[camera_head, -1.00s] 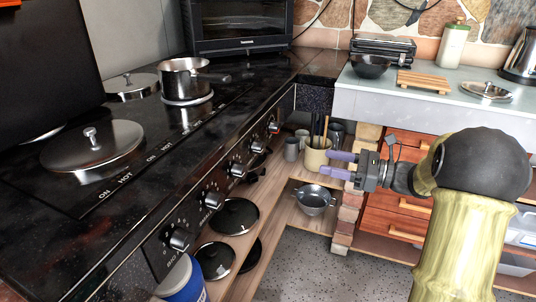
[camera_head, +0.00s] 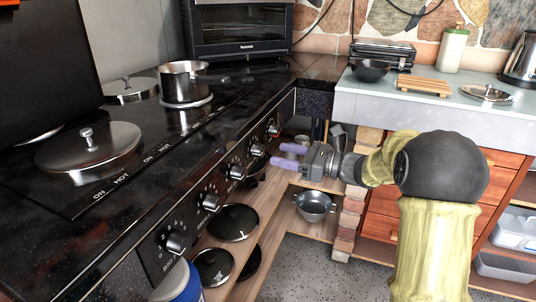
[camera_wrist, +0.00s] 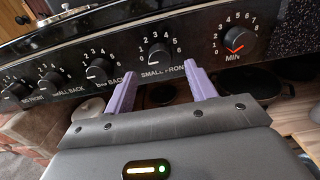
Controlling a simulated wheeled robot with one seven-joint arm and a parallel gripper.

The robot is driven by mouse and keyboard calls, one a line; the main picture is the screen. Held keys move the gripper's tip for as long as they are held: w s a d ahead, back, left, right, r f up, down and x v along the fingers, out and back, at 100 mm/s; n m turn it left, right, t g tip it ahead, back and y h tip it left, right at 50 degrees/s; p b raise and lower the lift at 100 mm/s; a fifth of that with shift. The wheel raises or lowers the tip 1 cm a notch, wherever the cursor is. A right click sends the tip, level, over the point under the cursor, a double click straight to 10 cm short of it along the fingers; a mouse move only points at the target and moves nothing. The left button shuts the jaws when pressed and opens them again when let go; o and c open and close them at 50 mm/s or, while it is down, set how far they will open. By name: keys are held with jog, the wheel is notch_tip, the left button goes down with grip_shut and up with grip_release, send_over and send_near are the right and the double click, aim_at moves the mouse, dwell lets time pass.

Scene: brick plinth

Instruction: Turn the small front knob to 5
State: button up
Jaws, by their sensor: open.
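The small front knob (camera_wrist: 158,55) is black on the black stove panel, with "SMALL FRONT" printed below it. Its pale mark appears to point to the lower left, near the low end of its scale. It is the second knob from the far end in the head view (camera_head: 256,150). My gripper (camera_head: 278,155) is open and empty, its purple fingers pointing at the panel from the right. In the wrist view the fingers (camera_wrist: 162,72) stand apart, with the knob showing between and beyond their tips. I see no contact with it.
A red-marked "MIN" knob (camera_wrist: 235,40) sits right of the small front knob, and the big back knob (camera_wrist: 99,71) sits left. The stove top (camera_head: 60,220) overhangs the panel. Shelves below hold lids (camera_head: 232,222) and a metal colander (camera_head: 314,204).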

aim_at(263, 150)
jog(key=x, duration=0.5)
jog(key=shift+b, duration=0.35)
jog(key=shift+c, duration=0.3)
jog(key=c, duration=0.9)
